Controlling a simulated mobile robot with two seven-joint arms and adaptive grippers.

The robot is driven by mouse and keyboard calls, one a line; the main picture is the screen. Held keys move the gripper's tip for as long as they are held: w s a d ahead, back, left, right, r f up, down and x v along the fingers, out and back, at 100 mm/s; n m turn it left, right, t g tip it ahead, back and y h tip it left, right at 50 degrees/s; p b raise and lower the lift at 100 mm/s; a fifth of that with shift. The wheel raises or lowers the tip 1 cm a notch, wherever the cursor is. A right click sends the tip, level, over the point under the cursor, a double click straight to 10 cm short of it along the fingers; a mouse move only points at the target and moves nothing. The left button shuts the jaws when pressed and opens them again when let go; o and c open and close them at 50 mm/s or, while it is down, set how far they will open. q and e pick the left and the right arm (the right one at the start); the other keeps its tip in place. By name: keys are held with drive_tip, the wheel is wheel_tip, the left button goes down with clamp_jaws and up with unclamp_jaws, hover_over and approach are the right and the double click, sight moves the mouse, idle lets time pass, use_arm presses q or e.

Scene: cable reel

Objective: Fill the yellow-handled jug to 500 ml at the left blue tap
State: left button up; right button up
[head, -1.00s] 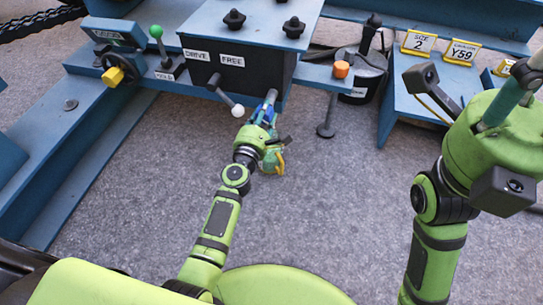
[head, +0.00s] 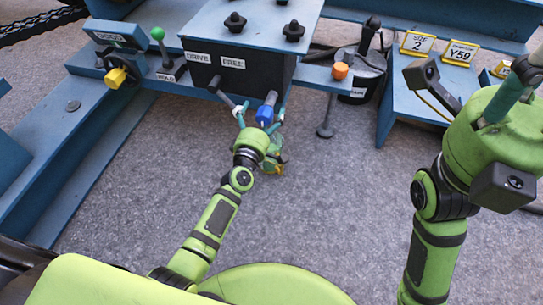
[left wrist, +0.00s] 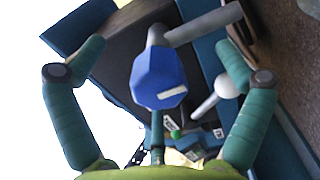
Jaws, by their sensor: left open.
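I see no yellow-handled jug and nothing clearly recognisable as a tap. A blue faceted knob (head: 265,115) sits on a grey rod below the front of a black box. It also shows large in the left wrist view (left wrist: 158,78). My left gripper (head: 262,111) is open, with its teal fingers spread on either side of the knob; I see clear gaps in the left wrist view (left wrist: 160,95). My right gripper (head: 508,95) is at the right edge, partly cut off; its fingers are unclear.
The black box (head: 222,76) has DRIVE and FREE labels. A white-ball lever (left wrist: 203,107) is close to my left fingers. A green-knobbed lever (head: 157,34), yellow-handled wheel (head: 117,77), orange knob (head: 339,70) and black canister (head: 360,78) are around.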

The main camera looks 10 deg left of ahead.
use_arm(q)
drive_tip(key=shift+s, duration=0.1)
drive_tip(key=shift+s+r+p, duration=0.1)
drive_tip(key=shift+s+p, duration=0.4)
drive_tip(key=shift+s, duration=0.75)
drive_tip(key=shift+s+p, duration=0.35)
drive_tip(key=shift+s, duration=1.3)
